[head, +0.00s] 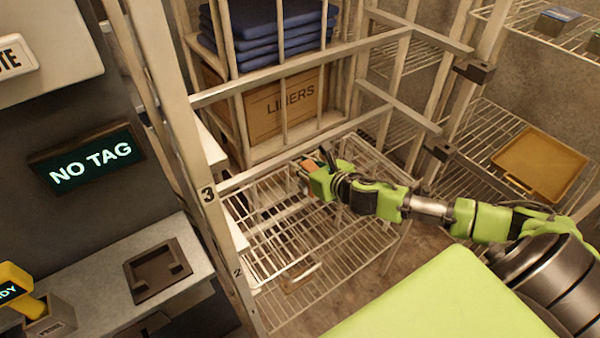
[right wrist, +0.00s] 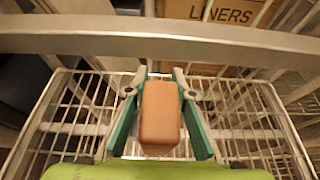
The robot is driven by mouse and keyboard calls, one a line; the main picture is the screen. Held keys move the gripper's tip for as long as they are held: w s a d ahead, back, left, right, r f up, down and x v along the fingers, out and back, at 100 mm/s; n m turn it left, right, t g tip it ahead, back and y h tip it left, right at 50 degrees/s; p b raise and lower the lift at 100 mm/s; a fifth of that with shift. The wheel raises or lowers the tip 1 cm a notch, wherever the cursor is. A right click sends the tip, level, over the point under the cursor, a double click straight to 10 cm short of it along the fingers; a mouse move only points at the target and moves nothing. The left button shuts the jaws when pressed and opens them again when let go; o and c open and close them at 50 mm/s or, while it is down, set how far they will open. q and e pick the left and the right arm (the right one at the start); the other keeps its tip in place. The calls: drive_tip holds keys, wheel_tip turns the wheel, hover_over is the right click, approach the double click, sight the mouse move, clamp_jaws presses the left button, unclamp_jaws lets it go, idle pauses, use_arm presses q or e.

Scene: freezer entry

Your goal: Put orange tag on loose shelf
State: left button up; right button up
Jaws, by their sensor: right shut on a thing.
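The orange tag (right wrist: 160,118) is a small rounded block held between the fingers of my right gripper (right wrist: 156,92). In the head view the right gripper (head: 308,172) reaches in from the right, and the tag's orange edge shows at its tip. Below it is a wire shelf (head: 335,240) inside the barred rack. Which shelf is the loose one is not clear. My left gripper is not in view.
A "LINERS" box (head: 285,108) with folded blue cloths (head: 265,32) above stands behind bars. A numbered upright (head: 196,150) is at left. A dark sign (head: 88,160) reads "NO TAG" above a counter (head: 95,275). A yellow tray (head: 540,164) lies on a right shelf.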

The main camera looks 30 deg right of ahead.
drive_tip(key=shift+w+d+f, duration=0.1)
drive_tip(key=shift+w+f, duration=0.3)
drive_tip(key=shift+f, duration=0.55)
drive_tip(key=shift+w+d+f, duration=0.1)
drive_tip(key=shift+w+f, duration=0.25)
drive_tip(key=shift+f, duration=0.65)
drive_tip(key=shift+w+d+f, duration=0.1)
drive_tip(key=shift+w+f, duration=0.3)
drive_tip(key=shift+f, duration=0.55)
drive_tip(key=shift+f+b, duration=0.15)
drive_tip(key=shift+b, duration=0.15)
drive_tip(key=o, duration=1.1)
drive_tip(key=shift+o, duration=0.2)
drive_tip(key=v, duration=1.2)
